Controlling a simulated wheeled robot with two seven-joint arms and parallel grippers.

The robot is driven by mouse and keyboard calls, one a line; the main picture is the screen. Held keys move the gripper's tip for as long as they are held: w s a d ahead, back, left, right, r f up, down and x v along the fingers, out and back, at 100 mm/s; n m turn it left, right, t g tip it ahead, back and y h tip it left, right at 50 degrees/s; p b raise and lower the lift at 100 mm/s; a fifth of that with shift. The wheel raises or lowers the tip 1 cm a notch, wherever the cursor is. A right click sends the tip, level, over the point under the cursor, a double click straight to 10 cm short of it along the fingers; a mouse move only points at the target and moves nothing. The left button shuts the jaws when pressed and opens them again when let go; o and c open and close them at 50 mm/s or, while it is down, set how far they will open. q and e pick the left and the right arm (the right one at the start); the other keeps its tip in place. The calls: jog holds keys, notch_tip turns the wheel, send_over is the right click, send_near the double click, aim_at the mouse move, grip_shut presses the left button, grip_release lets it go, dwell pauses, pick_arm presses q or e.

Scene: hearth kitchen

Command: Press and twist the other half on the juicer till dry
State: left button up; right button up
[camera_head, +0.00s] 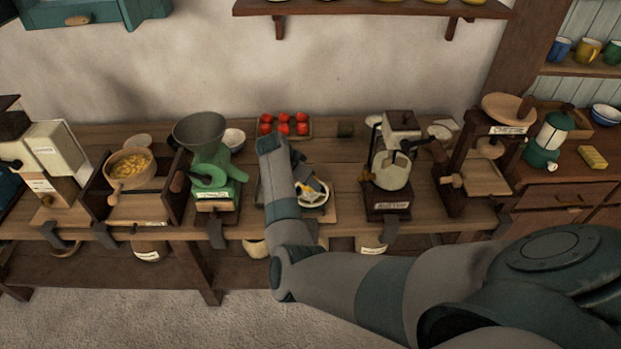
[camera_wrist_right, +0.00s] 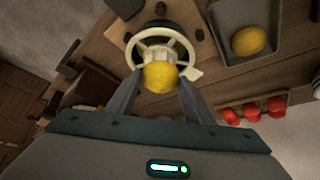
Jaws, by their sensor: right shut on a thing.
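In the right wrist view a yellow lemon half (camera_wrist_right: 160,75) sits between the two fingers of my right gripper (camera_wrist_right: 160,79), which is shut on it. The half is at the ribbed white cone of the juicer (camera_wrist_right: 156,50), whose round white rim surrounds the cone; whether it is fully seated cannot be told. In the head view my right arm reaches over the bench, and the juicer (camera_head: 318,197) is partly hidden by it. A yellow lemon (camera_wrist_right: 248,40) lies in a grey tray (camera_wrist_right: 222,58) beside the juicer. My left gripper is not in view.
A tray of tomatoes (camera_head: 284,127) stands behind the juicer. A green grinder (camera_head: 213,170) stands to its left and a white-bowled machine (camera_head: 391,172) to its right. Small dark bits lie around the juicer. The bench is crowded, with narrow gaps.

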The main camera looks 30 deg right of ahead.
jog(key=shift+a+f+n+t+p, duration=0.1)
jog(key=shift+n+t+p, duration=0.2)
jog(key=shift+n+p, duration=0.35)
jog(key=shift+s+f, duration=0.1)
jog(key=shift+f, duration=0.15)
jog(key=shift+a+f+m+b, duration=0.1)
jog(key=shift+m+b, duration=0.15)
jog(key=shift+b, duration=0.1)
jog(key=shift+m+g+b, duration=0.5)
jog(key=shift+m+b, duration=0.2)
jog(key=shift+b, duration=0.15)
jog(key=shift+s+m+g+b, duration=0.2)
jog(key=shift+m+g+b, duration=0.6)
jog(key=shift+m+b, duration=0.9)
jog(key=shift+r+m+g+b, duration=0.2)
jog(key=shift+m+g+b, duration=0.35)
jog(key=shift+b, duration=0.75)
jog(key=shift+d+r, duration=0.1)
jog(key=shift+d, duration=0.1)
